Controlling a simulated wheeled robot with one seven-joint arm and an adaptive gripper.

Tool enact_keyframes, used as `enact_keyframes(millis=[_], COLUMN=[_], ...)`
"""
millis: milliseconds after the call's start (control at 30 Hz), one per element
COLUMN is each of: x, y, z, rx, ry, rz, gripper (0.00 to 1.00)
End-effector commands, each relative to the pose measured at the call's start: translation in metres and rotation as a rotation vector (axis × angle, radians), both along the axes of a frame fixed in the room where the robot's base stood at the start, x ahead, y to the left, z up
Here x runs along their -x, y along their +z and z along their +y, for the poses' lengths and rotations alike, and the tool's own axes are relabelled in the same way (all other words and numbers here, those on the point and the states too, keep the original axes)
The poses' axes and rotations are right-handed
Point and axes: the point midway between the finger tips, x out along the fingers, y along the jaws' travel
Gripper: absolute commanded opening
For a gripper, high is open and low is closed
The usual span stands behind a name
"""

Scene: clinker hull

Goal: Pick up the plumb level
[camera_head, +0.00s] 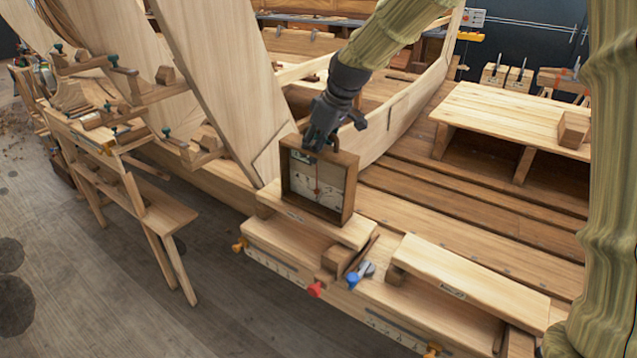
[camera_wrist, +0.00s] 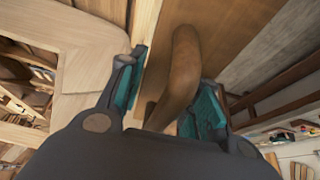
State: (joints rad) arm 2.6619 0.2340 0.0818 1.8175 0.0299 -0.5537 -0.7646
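The plumb level (camera_head: 318,182) is a dark-framed square wooden box with a pale face and a thin vertical line. It stands upright on a light wooden ledge (camera_head: 345,230) in the head view. My gripper (camera_head: 325,138) is right at its top edge, pointing down. In the wrist view, a curved brown wooden handle (camera_wrist: 182,75) rises between the teal-padded fingers of my gripper (camera_wrist: 165,100). The right pad is close beside the handle; a gap shows between the left pad and the handle. In the head view my gripper hides the handle.
Just right of the level are a small wooden block and blue and red-capped tools (camera_head: 353,279) on the bench. A second raised board (camera_head: 470,275) lies further right. The planked hull side (camera_head: 225,80) rises close behind and left. A trestle (camera_head: 165,212) stands at left.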

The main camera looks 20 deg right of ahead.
Motion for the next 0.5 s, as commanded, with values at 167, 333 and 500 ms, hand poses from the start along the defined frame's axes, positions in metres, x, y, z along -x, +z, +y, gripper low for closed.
enact_keyframes(millis=[167,333,500], x=[0.0001,0.0001,-0.0002], y=[0.0003,0.0004,0.0011], z=[-0.0001,-0.0002,-0.0002], rx=[0.000,0.000,0.000], ry=[0.000,0.000,0.000], rz=[0.000,0.000,-0.001], gripper=[0.03,0.00,0.00])
